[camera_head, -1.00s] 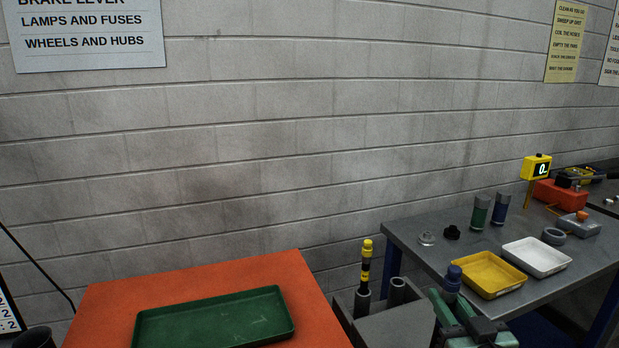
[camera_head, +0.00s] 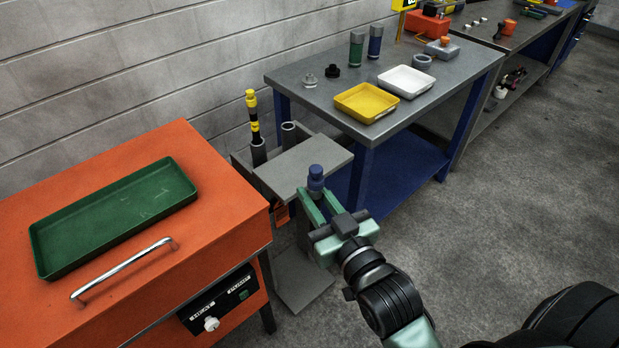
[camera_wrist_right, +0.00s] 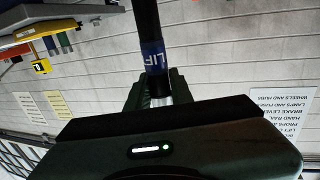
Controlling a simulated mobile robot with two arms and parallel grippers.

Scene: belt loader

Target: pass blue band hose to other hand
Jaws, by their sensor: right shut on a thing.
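My left gripper is not in view.
A grey stand (camera_head: 310,167) holds a yellow-and-black banded hose (camera_head: 252,116). An orange cabinet (camera_head: 215,225) with a green tray (camera_head: 50,272) is at left. A grey table (camera_head: 300,72) with yellow (camera_head: 342,101) and white (camera_head: 382,80) trays is behind.

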